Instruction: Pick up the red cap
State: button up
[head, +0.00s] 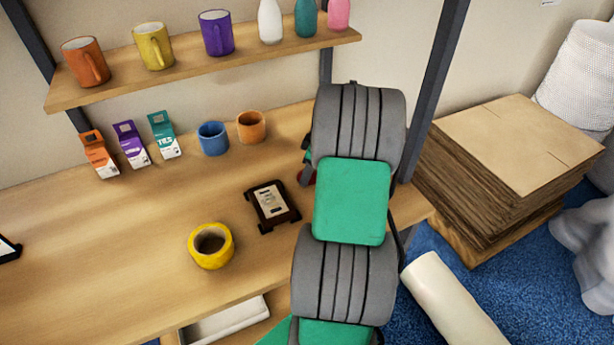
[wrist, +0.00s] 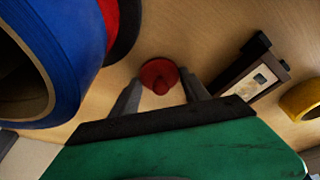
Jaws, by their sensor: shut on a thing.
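The red cap (wrist: 158,74) shows in the wrist view as a small round red piece with a knob, between the two fingers. My gripper (wrist: 160,86) is shut on it, with one finger on each side. The wooden tabletop is behind the cap; I cannot tell whether the cap still touches it.
A blue roll (wrist: 72,50) with red and black behind it stands close left in the wrist view. A shelf (head: 200,68) with mugs and bottles hangs above. The table's left-front is clear.

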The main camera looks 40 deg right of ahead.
jog(key=c, duration=0.6)
jog(key=shift+o, duration=0.2)
jog(key=shift+r, duration=0.1)
